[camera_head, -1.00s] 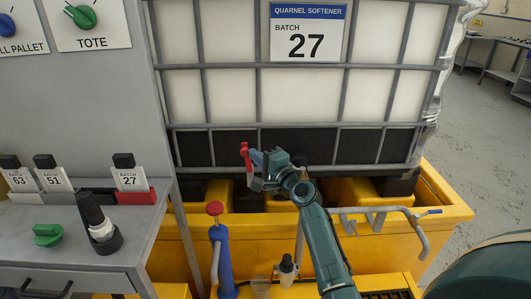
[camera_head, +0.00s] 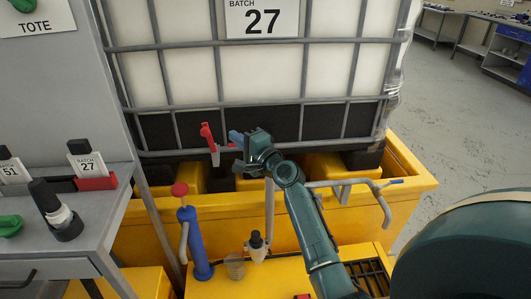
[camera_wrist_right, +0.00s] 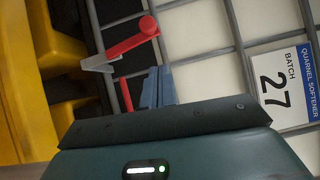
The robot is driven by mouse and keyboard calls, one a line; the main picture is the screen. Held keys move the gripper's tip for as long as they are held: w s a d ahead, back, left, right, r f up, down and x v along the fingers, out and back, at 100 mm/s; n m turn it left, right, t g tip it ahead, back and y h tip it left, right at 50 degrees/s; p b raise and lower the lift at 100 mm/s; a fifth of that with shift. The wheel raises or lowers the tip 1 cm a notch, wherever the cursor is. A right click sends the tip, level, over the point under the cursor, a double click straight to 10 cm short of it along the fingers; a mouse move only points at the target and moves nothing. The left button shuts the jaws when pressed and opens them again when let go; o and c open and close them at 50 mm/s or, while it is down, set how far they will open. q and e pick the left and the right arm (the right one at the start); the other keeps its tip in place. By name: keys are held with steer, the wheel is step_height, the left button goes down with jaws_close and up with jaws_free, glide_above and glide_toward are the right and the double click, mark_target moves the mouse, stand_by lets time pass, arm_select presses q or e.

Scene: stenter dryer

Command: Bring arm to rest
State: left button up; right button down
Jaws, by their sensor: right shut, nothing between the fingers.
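My right gripper (camera_head: 237,138) is in front of the white caged tank (camera_head: 262,75) in the head view, on the arm that rises from the bottom. Its blue fingers (camera_wrist_right: 158,88) look shut and empty in the right wrist view. A red valve handle (camera_head: 207,133) stands just left of the gripper, with a gap between them. The handle (camera_wrist_right: 133,38) also shows beyond the fingers in the right wrist view, with a grey part below it. My left gripper is out of view.
A yellow containment tray (camera_head: 385,210) sits under the tank. A blue hand pump (camera_head: 194,235) with a red knob and a small dark-capped bottle (camera_head: 257,245) stand in front. A grey bench (camera_head: 75,235) with batch tags is at left. Open floor (camera_head: 465,120) lies at right.

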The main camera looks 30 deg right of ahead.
steer(key=s, duration=0.8)
steer(key=s+a+f+n+g, duration=0.2)
steer(key=s+a+f+n, duration=0.15)
steer(key=f, duration=0.25)
steer(key=s+a+f+n+g, duration=0.2)
steer(key=s+f+n, duration=0.2)
steer(key=f+n, duration=0.15)
steer(key=s+a+f+n+g, duration=0.1)
steer(key=s+a+f+n, duration=0.2)
steer(key=s, duration=0.2)
steer(key=s+a+f+n+g+p, duration=0.1)
steer(key=s+a+f+n, duration=0.2)
steer(key=s, duration=0.3)
steer(key=s+a+f+n+g+p, duration=0.1)
steer(key=s+a+f+n, duration=0.2)
steer(key=s, duration=0.3)
steer(key=shift+a+f+n+g, duration=0.15)
steer(key=shift+a+n+g, duration=0.2)
steer(key=shift+n, duration=0.45)
